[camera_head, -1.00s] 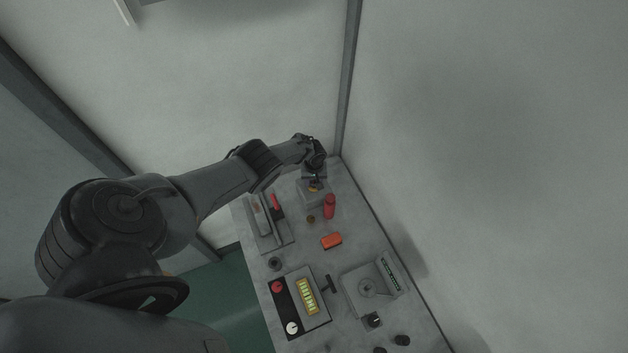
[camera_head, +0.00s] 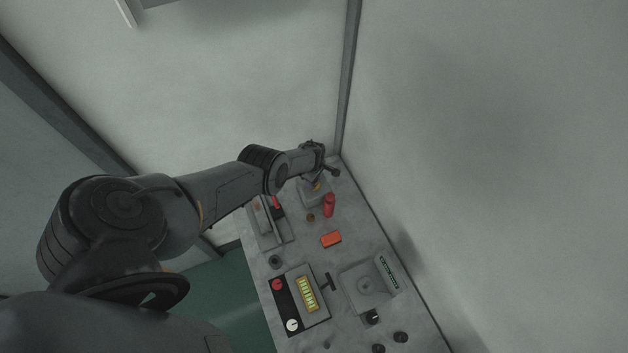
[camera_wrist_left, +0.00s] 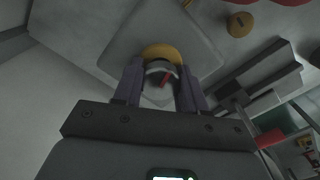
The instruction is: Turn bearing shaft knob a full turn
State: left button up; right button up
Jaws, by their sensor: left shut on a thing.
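The ring sits on a grey square block (camera_wrist_left: 190,32). My left gripper (camera_wrist_left: 160,84) is shut on the knob, one finger on each side. In the head view my left gripper (camera_head: 314,182) is at the far end of the table over the grey block (camera_head: 312,196), and my wrist hides most of the knob. My right gripper does not show.
A red cylinder (camera_head: 330,204), a small brass piece (camera_head: 310,217) and an orange block (camera_head: 331,239) stand near the block. A grey fixture with a red part (camera_head: 277,202) lies left of it. A wall closes off the far side.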

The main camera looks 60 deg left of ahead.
pick_arm(q)
jog(key=n, duration=0.3)
jog(key=shift+n, duration=0.4)
jog(key=n+b, duration=0.1)
jog(key=n, duration=0.2)
jog(key=shift+n+b, duration=0.3)
jog(key=n+b, duration=0.1)
jog(key=n, duration=0.2)
jog(key=shift+d+n+b, duration=0.1)
jog(key=shift+n+b, duration=0.2)
jog(key=shift+b, duration=0.1)
jog(key=n+b, duration=0.1)
jog(key=n, duration=0.1)
jog(key=shift+s+n, duration=0.1)
jog(key=shift+n, duration=0.2)
jog(key=shift+n+b, duration=0.5)
jog(key=shift+b, duration=0.05)
jog(key=shift+r, duration=0.1)
